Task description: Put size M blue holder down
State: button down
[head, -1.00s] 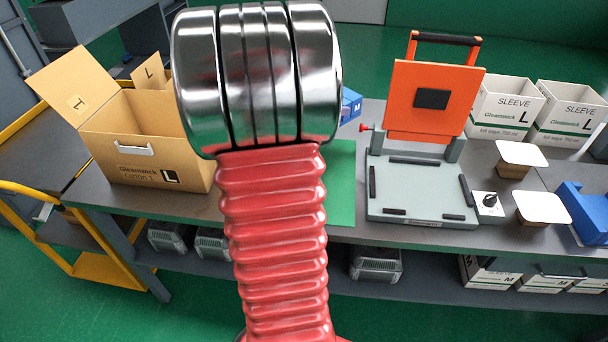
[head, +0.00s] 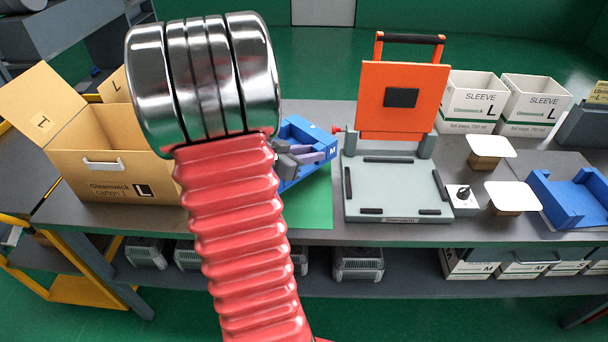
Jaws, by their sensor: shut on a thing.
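My arm hides the holder's left part. The holder appears over the green mat (head: 316,208); whether it touches the mat I cannot tell. A second blue holder (head: 583,213) stands at the right end of the table, apart from my gripper.
An open size L carton (head: 75,148) stands at the left. An orange and grey press (head: 395,205) stands right of the mat. The mat's front part is clear.

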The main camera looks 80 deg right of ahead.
aim_at(310, 166)
jog(key=shift+f, duration=1.5)
jog(key=shift+f, duration=0.1)
jog(key=shift+f, duration=2)
jog(key=c, duration=1.5)
grip_release()
jog(key=shift+o, duration=0.2)
jog(key=shift+v, duration=6)
jog(key=shift+s+d, duration=0.1)
